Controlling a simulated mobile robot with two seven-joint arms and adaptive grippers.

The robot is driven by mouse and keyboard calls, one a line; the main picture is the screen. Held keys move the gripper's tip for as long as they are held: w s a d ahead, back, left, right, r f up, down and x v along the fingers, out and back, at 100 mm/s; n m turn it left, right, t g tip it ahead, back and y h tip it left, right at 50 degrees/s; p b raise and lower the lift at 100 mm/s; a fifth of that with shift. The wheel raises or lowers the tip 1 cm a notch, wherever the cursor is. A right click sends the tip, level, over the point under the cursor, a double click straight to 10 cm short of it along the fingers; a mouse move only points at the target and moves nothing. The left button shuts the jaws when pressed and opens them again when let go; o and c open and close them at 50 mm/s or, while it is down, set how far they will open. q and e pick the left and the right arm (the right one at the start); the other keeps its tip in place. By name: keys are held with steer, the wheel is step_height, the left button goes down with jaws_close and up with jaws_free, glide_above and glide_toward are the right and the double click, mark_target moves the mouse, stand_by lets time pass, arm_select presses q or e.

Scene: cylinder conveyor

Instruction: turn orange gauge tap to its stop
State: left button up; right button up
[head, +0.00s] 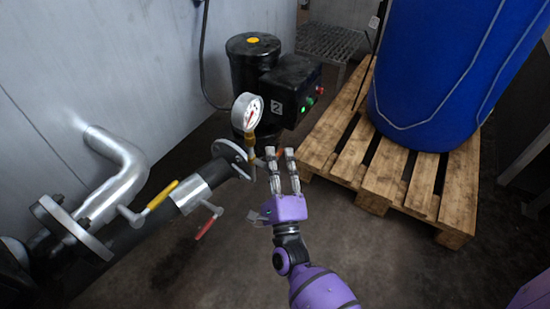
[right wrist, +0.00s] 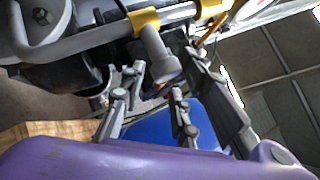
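The pressure gauge (head: 247,111) stands on a brass stem (head: 250,141) above the dark pipe's flange. A small piece of the orange tap (head: 279,154) shows between the fingertips of my right gripper (head: 280,153); the rest is hidden. My left gripper is not in view.
A yellow lever (head: 161,195) and a red lever (head: 208,222) sit on the pipes at left. A black pump (head: 286,88) stands behind the gauge. A blue drum (head: 430,75) on a wooden pallet (head: 457,212) is at right. Bare floor lies in front.

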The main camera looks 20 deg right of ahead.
steer(key=shift+w+d+r, duration=0.1)
steer(key=shift+w+r, duration=0.1)
steer(key=shift+w, duration=0.25)
steer(key=shift+c, duration=0.5)
jaws_close()
